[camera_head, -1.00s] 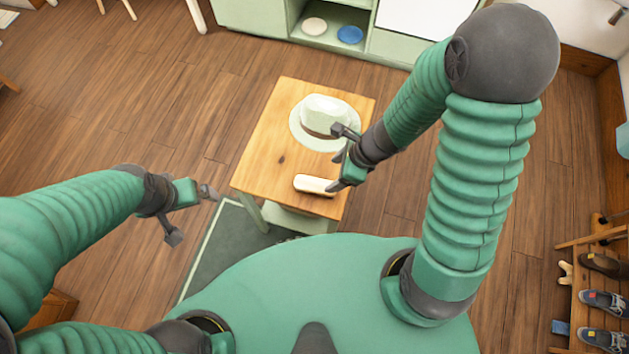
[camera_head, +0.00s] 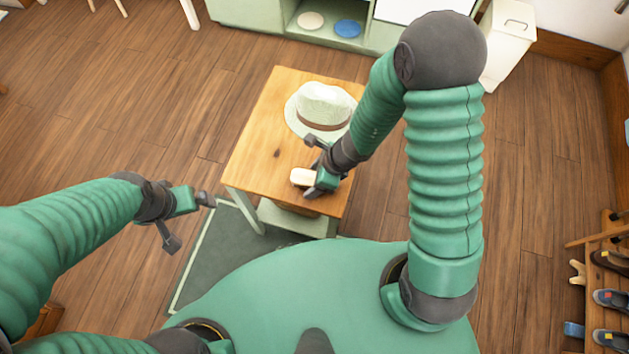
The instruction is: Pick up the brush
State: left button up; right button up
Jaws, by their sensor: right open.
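The brush (camera_head: 302,177) is a small pale block lying on the wooden table (camera_head: 262,152), near its front right part. Its right part is hidden by my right gripper (camera_head: 310,168). My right gripper is open, with one finger behind the brush and one in front of it. I cannot tell whether the fingers touch it. My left gripper (camera_head: 190,222) is open and empty, over the floor to the left of the table.
A pale hat (camera_head: 322,104) with a brown band lies on the table just behind the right gripper. A green shelf unit (camera_head: 245,12) stands at the back, and a white bin (camera_head: 508,40) at the back right. A shoe rack (camera_head: 590,322) is at the right edge.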

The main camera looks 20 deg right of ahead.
jog(key=shift+f+b, duration=0.3)
jog(key=shift+b, duration=0.05)
jog(key=shift+c, duration=0.2)
grip_shut()
dwell(0.5)
